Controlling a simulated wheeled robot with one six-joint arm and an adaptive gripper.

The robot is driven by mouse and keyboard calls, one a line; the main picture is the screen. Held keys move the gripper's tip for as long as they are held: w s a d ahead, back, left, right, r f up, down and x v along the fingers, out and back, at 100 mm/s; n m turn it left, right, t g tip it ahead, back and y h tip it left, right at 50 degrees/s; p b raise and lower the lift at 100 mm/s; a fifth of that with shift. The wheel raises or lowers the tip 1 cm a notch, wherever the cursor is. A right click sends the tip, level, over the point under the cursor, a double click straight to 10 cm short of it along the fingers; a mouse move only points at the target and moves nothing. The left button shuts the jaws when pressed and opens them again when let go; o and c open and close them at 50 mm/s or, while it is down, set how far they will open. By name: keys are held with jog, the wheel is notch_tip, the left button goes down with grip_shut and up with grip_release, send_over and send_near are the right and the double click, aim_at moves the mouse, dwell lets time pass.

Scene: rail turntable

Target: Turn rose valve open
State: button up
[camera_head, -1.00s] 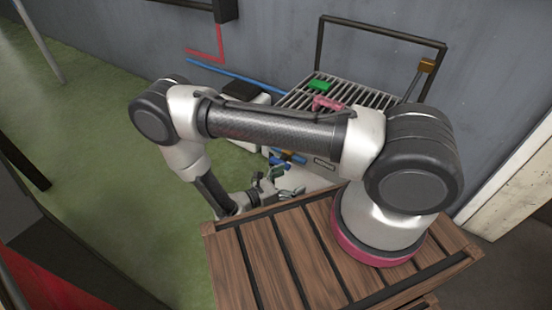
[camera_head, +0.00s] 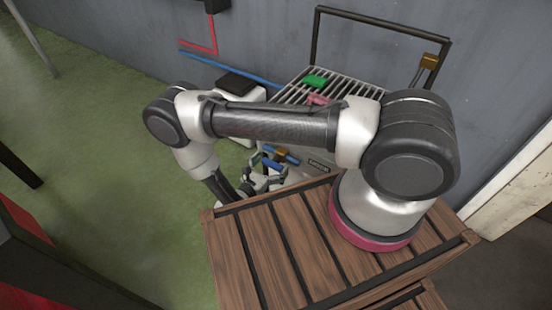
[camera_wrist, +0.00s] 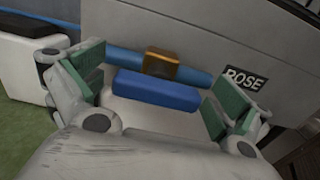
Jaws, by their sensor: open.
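The rose valve shows in the wrist view as a blue handle (camera_wrist: 157,90) in front of a brass-coloured body (camera_wrist: 161,65) on a blue pipe (camera_wrist: 122,61). A black label reading ROSE (camera_wrist: 245,79) is on the grey panel to its right. My gripper (camera_wrist: 155,92) is open, its green-padded fingers to the left and right of the handle with gaps on both sides. In the head view my gripper (camera_head: 262,172) is low beside the panel, near the blue handle (camera_head: 273,165), partly hidden by the crate and arm.
A slatted grey unit (camera_head: 325,88) with a green piece (camera_head: 315,81) and a pink piece (camera_head: 318,99) on top stands against the wall. A white box with a black top (camera_head: 241,88) is left of it. The wooden crate (camera_head: 270,240) is nearby. Green floor is clear at left.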

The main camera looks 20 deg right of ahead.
jog(key=shift+d, duration=0.15)
jog(key=c, duration=1)
jog(key=shift+n, duration=0.4)
jog(key=n, duration=0.4)
jog(key=shift+w, duration=0.2)
jog(key=n, duration=0.4)
jog(key=shift+w+a+f, duration=0.15)
jog(key=shift+a, duration=0.1)
jog(key=n, duration=0.4)
jog(key=shift+w+a+f+n, duration=0.1)
jog(key=shift+f+n, duration=0.1)
jog(key=shift+n, duration=0.2)
jog(key=n, duration=0.4)
jog(key=shift+f, duration=0.15)
jog(key=shift+n, duration=0.3)
